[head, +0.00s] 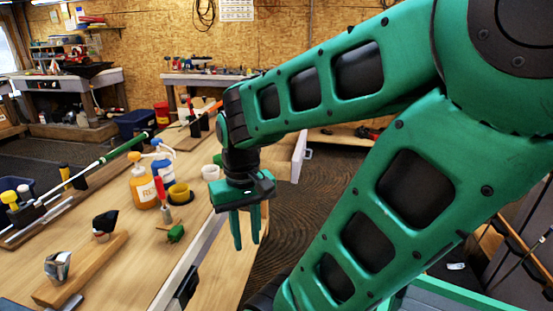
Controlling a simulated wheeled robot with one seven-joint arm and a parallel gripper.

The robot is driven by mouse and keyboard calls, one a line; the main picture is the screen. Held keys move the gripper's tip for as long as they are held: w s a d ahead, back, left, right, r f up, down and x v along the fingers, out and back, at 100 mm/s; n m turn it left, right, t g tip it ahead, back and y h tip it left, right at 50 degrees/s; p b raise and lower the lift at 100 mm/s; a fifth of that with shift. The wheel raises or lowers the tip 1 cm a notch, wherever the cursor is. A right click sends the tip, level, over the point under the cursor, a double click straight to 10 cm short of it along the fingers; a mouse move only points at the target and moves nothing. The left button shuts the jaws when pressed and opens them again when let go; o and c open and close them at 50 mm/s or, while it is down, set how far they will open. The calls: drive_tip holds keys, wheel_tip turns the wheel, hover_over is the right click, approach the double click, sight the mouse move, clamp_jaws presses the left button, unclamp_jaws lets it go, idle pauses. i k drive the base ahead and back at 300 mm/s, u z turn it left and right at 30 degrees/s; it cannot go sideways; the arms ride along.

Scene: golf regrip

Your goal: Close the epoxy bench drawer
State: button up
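A drawer (298,157) stands pulled out from the right side of the wooden workbench (120,262). Its pale front panel has a small light handle (308,154) on the outer face. My arm covers part of the drawer and the bench edge beside it. My gripper (247,241) hangs with its green fingers pointing down by the bench's right edge, nearer to me than the drawer and to its left in the picture. The fingers are apart with nothing between them. The gripper does not touch the drawer.
Dark floor mat (320,205) lies clear right of the bench.

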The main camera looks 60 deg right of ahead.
sight(273, 151)
drive_tip(key=u, duration=0.35)
drive_tip(key=k, duration=1.2)
drive_tip(key=z, duration=1.75)
drive_tip(key=i, duration=1)
drive_tip(key=u, duration=0.05)
